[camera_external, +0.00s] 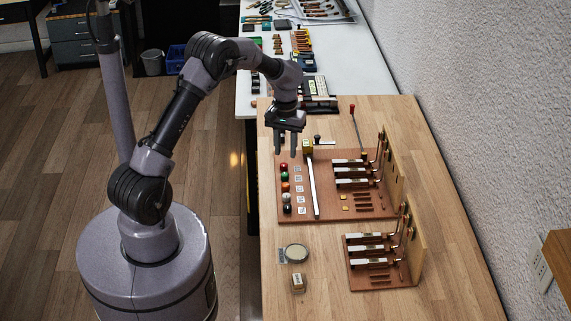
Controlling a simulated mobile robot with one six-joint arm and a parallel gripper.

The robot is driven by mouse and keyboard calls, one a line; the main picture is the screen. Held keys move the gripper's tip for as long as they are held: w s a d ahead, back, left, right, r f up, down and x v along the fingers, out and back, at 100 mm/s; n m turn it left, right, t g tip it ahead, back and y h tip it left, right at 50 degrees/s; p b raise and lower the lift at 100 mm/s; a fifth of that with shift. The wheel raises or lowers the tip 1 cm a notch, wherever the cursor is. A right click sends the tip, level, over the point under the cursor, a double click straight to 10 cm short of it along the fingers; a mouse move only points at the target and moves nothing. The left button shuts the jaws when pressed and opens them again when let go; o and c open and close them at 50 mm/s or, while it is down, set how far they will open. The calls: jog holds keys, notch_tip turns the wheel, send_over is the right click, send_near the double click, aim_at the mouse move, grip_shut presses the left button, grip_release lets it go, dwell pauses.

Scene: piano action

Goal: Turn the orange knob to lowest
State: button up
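The orange knob (285,187) is in a column of small coloured knobs on the left edge of the reddish-brown board (330,213). It sits between a green knob (284,177) and a pale knob (286,198). Its pointer or setting is too small to read. My gripper (286,152) points down above the far left corner of the board, beyond the red knob (283,167). Its two fingers are apart with nothing visible between them. It is not touching the orange knob.
A black knob (287,209) ends the near side of the column. Small pale labels (299,187) and a long metal bar (313,188) lie right of the knobs. A round dial (296,252) and a small block (297,283) are nearer. Bare wood is at the near left.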

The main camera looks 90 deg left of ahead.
notch_tip(320, 180, up, 5)
jog(key=shift+f+p, duration=0.15)
jog(key=shift+p, duration=0.2)
jog(key=w+d+r+m+t+y+b, duration=0.1)
jog(key=d+r+m+b, duration=0.25)
jog(key=d, duration=0.55)
jog(key=w+d+r+m+t+y+b, duration=0.15)
jog(key=d+r+m, duration=0.3)
jog(key=d, duration=0.45)
jog(key=s+d+f+m+t+b, duration=0.1)
jog(key=s+d+m+t+b, duration=0.2)
jog(key=s+d+m+b, duration=0.3)
jog(key=s+d+m, duration=0.4)
jog(key=s+d, duration=0.4)
jog(key=d, duration=0.4)
jog(key=shift+s, duration=0.15)
